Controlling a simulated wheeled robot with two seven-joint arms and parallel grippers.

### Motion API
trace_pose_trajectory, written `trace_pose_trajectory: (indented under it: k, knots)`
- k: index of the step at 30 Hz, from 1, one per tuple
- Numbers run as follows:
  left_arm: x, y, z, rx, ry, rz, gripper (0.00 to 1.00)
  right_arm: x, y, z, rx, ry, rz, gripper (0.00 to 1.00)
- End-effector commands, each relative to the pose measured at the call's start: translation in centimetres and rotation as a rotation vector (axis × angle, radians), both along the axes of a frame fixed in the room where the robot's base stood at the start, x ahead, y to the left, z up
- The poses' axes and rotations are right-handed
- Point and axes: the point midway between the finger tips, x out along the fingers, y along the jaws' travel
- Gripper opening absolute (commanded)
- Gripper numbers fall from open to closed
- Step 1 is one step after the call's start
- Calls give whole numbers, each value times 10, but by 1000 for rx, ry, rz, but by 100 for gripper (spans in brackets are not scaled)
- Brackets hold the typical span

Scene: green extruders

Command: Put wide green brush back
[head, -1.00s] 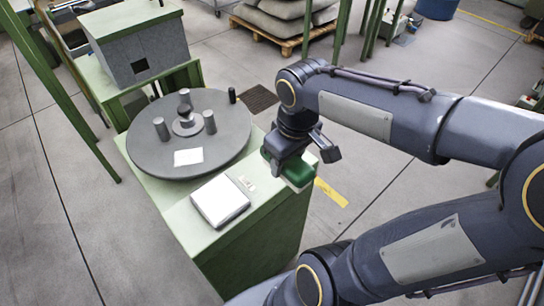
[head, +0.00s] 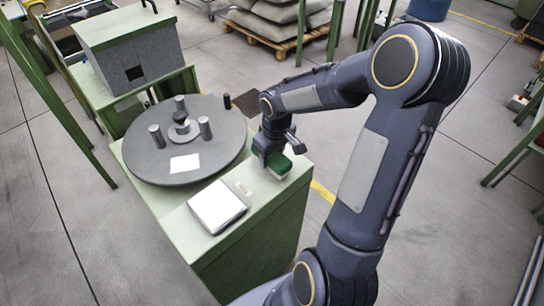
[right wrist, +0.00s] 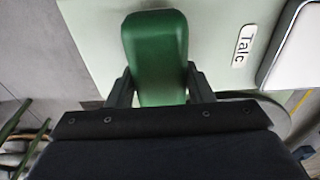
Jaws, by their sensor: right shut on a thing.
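The wide green brush (head: 280,165) has a green back and a pale underside. It is at the right edge of the green cabinet top (head: 245,225), and I cannot tell from the head view whether it touches the surface. My right gripper (head: 270,155) is shut on it from above. In the right wrist view the brush (right wrist: 156,55) sits between the two fingers (right wrist: 158,90), with the pale green top behind it. My left gripper is in no view.
A grey round disc (head: 150,165) with upright pegs and a paper stands left of the brush. A white-topped box (head: 217,206) lies in front of it. A "Talc" label (right wrist: 243,45) is beside the brush. A grey box (head: 135,60) stands behind.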

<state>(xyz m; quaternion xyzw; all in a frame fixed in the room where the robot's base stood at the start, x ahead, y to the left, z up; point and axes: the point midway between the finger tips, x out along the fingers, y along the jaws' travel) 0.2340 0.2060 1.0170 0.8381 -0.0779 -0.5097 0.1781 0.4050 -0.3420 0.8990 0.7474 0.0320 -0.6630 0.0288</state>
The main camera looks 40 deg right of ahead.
Motion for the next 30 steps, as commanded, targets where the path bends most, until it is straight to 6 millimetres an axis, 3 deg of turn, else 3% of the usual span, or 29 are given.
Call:
trace_pose_trajectory:
  k: [2, 13, 14, 18, 30]
  knots:
    - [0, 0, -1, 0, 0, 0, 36, -1, 0, -9, 1, 1, 0, 29]
    - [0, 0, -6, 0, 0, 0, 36, 0, 0, -14, 0, 0, 0, 29]
    - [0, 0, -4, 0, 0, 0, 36, -1, 0, -13, 0, 0, -1, 50]
    - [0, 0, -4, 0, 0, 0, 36, -1, 0, -12, 0, 0, 0, 68]
    - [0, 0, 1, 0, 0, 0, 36, -1, 0, -4, -1, -2, -1, 69]
